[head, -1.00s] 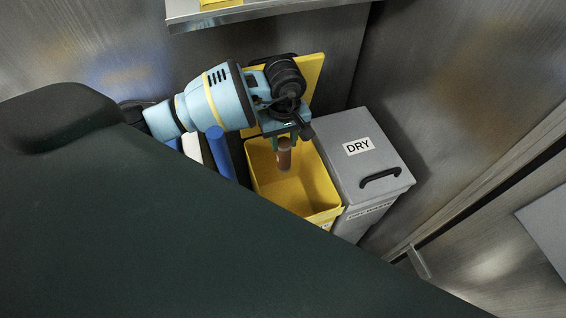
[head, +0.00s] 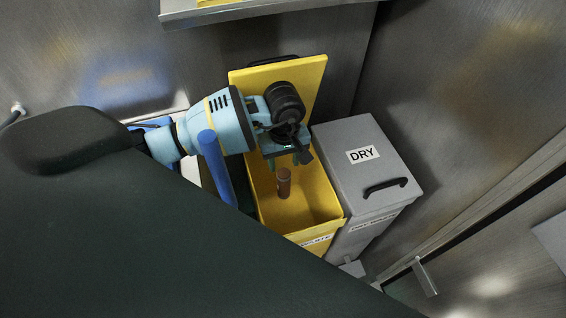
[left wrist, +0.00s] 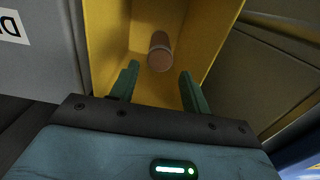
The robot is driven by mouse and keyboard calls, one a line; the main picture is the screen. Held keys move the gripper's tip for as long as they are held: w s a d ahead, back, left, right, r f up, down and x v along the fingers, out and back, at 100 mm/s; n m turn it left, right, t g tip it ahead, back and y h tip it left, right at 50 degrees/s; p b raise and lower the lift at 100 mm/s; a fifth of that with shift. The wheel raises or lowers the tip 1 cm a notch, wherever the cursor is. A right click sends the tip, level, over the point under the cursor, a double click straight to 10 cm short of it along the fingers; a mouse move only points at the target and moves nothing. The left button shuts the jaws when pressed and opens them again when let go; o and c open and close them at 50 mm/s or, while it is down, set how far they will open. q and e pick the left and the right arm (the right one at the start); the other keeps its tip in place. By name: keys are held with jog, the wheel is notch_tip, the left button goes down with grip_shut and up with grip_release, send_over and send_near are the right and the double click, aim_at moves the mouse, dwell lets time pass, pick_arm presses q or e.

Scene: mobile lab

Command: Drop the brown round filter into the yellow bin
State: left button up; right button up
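The brown round filter (head: 284,183) is a short brown cylinder. It shows below my left gripper (head: 288,160), inside the opening of the yellow bin (head: 326,205). In the left wrist view the filter (left wrist: 159,52) lies beyond the fingertips, apart from both fingers. The left gripper (left wrist: 158,80) is open, with a wide gap between its green fingers, over the bin. The yellow bin's walls (left wrist: 108,40) surround the filter in that view. Whether the filter touches the bin floor I cannot tell. My right gripper is not in view.
The bin's yellow lid (head: 310,85) stands raised behind the gripper. A grey bin (head: 345,185) marked DRY, with a closed lid and black handle, stands right beside the yellow bin. A blue cylindrical thing (head: 216,165) is at its left. A metal shelf edge (head: 270,12) is above.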

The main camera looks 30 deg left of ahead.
pick_arm(q)
jog(key=shift+o, duration=1)
notch_tip(320, 180, up, 8)
jog(key=shift+f, duration=0.15)
